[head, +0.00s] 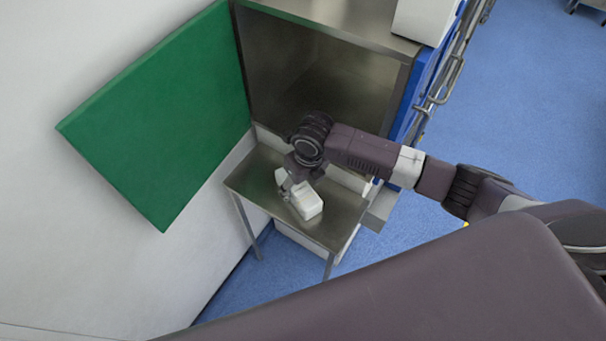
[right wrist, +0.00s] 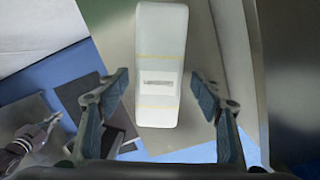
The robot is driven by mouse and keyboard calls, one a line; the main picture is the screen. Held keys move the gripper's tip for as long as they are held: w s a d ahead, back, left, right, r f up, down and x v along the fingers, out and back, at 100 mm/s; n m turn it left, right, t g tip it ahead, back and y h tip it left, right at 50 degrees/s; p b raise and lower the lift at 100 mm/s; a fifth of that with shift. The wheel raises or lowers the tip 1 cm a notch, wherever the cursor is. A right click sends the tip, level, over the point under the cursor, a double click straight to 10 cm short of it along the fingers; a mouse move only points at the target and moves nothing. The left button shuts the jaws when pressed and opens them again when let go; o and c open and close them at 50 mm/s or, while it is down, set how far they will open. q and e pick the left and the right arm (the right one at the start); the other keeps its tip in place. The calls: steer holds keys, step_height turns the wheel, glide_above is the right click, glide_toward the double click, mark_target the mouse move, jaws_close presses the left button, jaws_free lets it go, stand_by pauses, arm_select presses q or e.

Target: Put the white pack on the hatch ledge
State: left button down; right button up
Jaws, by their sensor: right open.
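The white pack (head: 307,203) lies on a small steel table (head: 252,184) in front of the open steel hatch (head: 322,75). My right gripper (head: 289,186) is just above and beside the pack in the head view. In the right wrist view its open fingers (right wrist: 160,84) stand on either side of the pack's near end, with gaps on both sides. Which surface is the hatch ledge is not certain.
A green door panel (head: 160,115) stands open left of the hatch, against the white wall. A white box (head: 424,18) sits on top of the hatch housing. Metal rails (head: 440,90) run on the right.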

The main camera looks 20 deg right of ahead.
steer(key=r, duration=0.3)
steer(key=s+r, duration=0.1)
steer(key=r, duration=0.2)
steer(key=r+b, duration=0.1)
steer(key=r, duration=0.1)
steer(key=shift+s+d+r, duration=0.2)
steer(key=shift+d+r, duration=0.05)
steer(key=shift+r, duration=0.15)
